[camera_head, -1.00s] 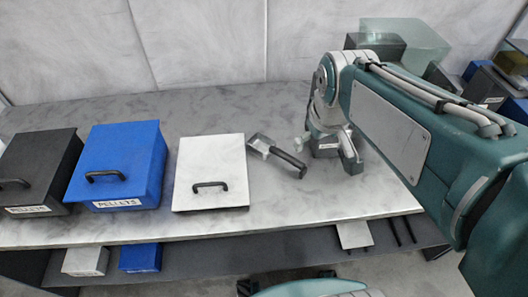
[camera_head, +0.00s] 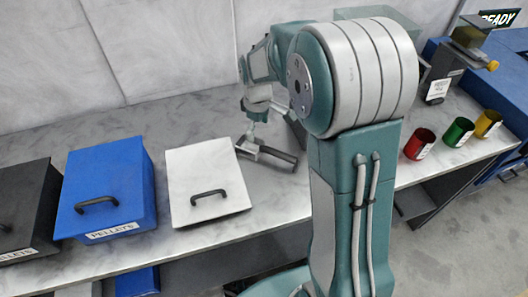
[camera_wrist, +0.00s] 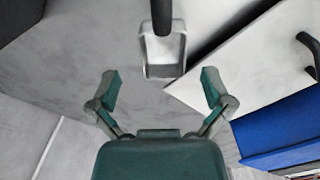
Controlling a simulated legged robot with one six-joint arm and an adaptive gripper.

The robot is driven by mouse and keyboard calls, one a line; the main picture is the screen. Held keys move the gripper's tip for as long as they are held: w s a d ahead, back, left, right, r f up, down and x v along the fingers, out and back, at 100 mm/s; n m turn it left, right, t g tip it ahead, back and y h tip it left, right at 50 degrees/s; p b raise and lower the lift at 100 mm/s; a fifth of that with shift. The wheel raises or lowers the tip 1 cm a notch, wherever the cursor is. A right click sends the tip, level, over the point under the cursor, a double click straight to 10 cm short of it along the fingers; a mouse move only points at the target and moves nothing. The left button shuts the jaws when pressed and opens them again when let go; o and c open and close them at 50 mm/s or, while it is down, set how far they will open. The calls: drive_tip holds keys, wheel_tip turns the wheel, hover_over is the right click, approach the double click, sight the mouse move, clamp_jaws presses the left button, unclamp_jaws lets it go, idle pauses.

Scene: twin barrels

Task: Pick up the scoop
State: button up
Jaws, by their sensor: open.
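The scoop lies on the grey table just right of the white lid; its dark handle (camera_head: 279,157) points right. In the wrist view its metal pan (camera_wrist: 163,54) is ahead of my gripper, with the black handle (camera_wrist: 161,15) running off the top edge. My gripper (camera_wrist: 161,80) is open and empty, its two green fingers spread to either side of the pan's line, apart from the scoop. In the head view my gripper (camera_head: 256,126) is behind the scoop, partly hidden by my own arm.
The white lid (camera_head: 206,180) with a black handle, a blue PELLETS box (camera_head: 108,190) and a dark box (camera_head: 25,205) stand to the left. Red (camera_head: 419,144), green (camera_head: 458,132) and yellow (camera_head: 487,124) cups stand at the right. The table behind the boxes is clear.

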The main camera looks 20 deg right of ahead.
sight(258, 149)
drive_tip(key=f, duration=0.2)
drive_tip(key=shift+d+f, duration=0.3)
drive_tip(key=shift+f, duration=0.05)
drive_tip(key=f, duration=0.2)
drive_tip(key=a+f, duration=0.1)
drive_tip(key=f, duration=0.2)
drive_tip(key=shift+s+a, duration=0.15)
drive_tip(key=shift+a, duration=0.05)
drive_tip(key=shift+d+f, duration=0.15)
drive_tip(key=shift+f, duration=0.1)
drive_tip(key=shift+d, duration=0.35)
drive_tip(key=c, duration=0.6)
drive_tip(key=shift+a, duration=0.1)
drive_tip(key=c, duration=0.3)
drive_tip(key=shift+a, duration=0.2)
drive_tip(key=shift+c, duration=0.5)
